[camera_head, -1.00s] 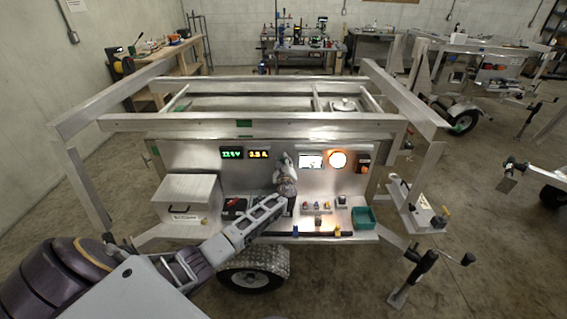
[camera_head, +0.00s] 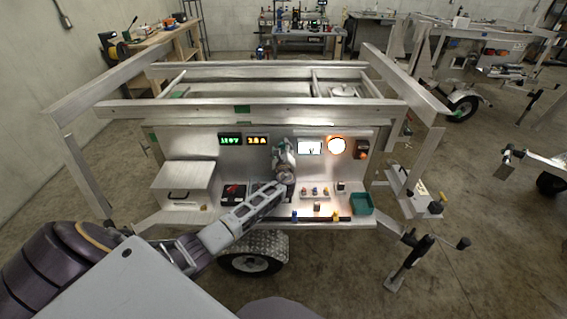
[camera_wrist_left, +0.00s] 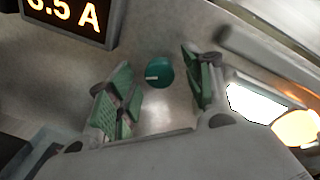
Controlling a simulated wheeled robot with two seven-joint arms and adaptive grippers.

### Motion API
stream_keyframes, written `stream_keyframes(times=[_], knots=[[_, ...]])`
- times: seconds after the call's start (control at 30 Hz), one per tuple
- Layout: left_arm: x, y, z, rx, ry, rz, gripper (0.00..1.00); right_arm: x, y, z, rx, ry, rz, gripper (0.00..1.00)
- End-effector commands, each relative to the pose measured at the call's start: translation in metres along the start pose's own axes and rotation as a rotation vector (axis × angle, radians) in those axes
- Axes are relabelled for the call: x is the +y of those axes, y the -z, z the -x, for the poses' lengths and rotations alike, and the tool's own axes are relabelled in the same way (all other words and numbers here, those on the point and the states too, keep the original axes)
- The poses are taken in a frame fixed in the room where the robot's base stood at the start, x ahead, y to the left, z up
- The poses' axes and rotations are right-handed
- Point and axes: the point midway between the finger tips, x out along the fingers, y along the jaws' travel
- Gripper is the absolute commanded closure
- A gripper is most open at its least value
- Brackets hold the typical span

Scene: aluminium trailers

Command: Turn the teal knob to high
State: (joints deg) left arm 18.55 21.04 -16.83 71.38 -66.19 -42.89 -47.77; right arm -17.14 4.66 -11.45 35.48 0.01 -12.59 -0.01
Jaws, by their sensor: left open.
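The teal knob (camera_wrist_left: 159,73) is a round knob with a pale pointer mark on the metal panel, seen in the left wrist view. Its pointer mark lies to the left of the knob's middle in that view. My left gripper (camera_wrist_left: 160,92) is open, with green-padded fingers on either side of the knob, apart from it. In the head view my left gripper (camera_head: 283,152) is at the panel between the number displays and the white meter, and it hides the knob there. My right gripper is not in view.
Two lit number displays (camera_head: 244,140) are left of the gripper. A white meter (camera_head: 310,148), a glowing round lamp (camera_head: 337,146) and a dark switch box (camera_head: 361,150) are right of it. A shelf below holds small coloured parts and a teal bin (camera_head: 361,204).

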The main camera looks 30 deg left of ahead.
Motion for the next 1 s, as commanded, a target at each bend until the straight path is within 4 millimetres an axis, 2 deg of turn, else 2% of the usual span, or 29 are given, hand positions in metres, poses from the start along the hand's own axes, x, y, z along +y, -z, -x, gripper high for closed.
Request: stream_keyframes(times=[0.47, 1.0], knots=[[0.0, 0.0, 0.041, 0.002, 0.001, -0.001, 0.49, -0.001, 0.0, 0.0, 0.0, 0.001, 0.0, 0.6], [0.0, 0.001, 0.097, 0.002, 0.0, 0.0, 0.49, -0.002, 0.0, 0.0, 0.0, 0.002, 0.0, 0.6]])
